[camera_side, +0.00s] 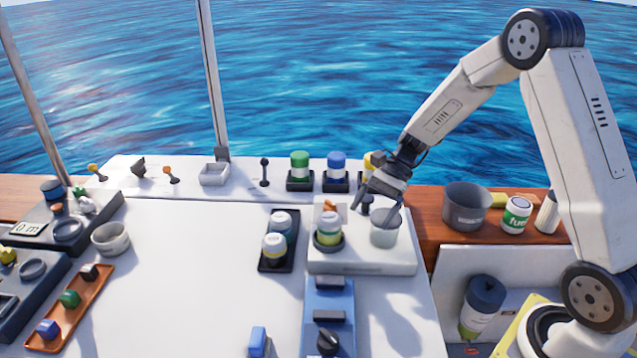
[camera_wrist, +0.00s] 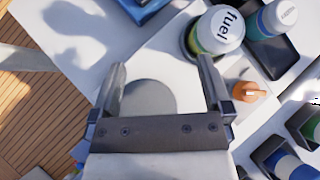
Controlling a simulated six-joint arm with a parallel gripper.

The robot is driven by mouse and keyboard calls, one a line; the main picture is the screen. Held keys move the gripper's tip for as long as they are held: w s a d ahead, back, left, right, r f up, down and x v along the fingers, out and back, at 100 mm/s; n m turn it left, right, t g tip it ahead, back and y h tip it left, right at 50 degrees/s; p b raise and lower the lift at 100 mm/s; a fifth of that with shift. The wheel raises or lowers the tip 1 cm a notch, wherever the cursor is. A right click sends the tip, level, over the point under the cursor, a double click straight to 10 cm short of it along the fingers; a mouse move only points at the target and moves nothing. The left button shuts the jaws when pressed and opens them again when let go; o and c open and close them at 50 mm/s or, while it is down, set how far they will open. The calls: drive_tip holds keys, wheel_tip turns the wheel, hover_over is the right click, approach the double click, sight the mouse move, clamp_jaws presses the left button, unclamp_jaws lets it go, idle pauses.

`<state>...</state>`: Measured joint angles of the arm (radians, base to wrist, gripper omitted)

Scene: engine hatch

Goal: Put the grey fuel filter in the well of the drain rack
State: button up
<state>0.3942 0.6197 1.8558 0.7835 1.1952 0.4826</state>
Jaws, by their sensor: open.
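A plain grey cylinder (camera_side: 385,229), which looks like the grey fuel filter, stands upright on a white raised block (camera_side: 350,266). In the wrist view its round grey top (camera_wrist: 148,97) lies between my fingers, closer to the left one. My gripper (camera_side: 381,208) is open and tilted down at the cylinder; it also shows in the wrist view (camera_wrist: 163,66). Whether a finger touches the cylinder I cannot tell. A black two-place rack (camera_side: 265,264) left of the block holds two white-topped filters. I cannot tell for sure which thing is the drain rack; no empty well shows clearly.
A white-topped fuel filter (camera_side: 328,228) with an orange tap behind it stands close left of the cylinder. Green (camera_side: 300,165) and blue (camera_side: 337,168) filters stand in black holders behind. A grey pot (camera_side: 466,207) is at right. The white deck at left centre is clear.

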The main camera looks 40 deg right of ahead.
drive_tip(key=s+a+n+t+h, duration=0.2)
drive_tip(key=s+a+n+h, duration=0.2)
drive_tip(key=s+n+h, duration=0.5)
drive_tip(key=s+n, duration=0.3)
drive_tip(key=n, duration=0.3)
drive_tip(key=shift+s+a+r+n+t, duration=0.15)
drive_tip(key=shift+s+r+n+t, duration=0.05)
drive_tip(key=shift+r+n+t, duration=0.2)
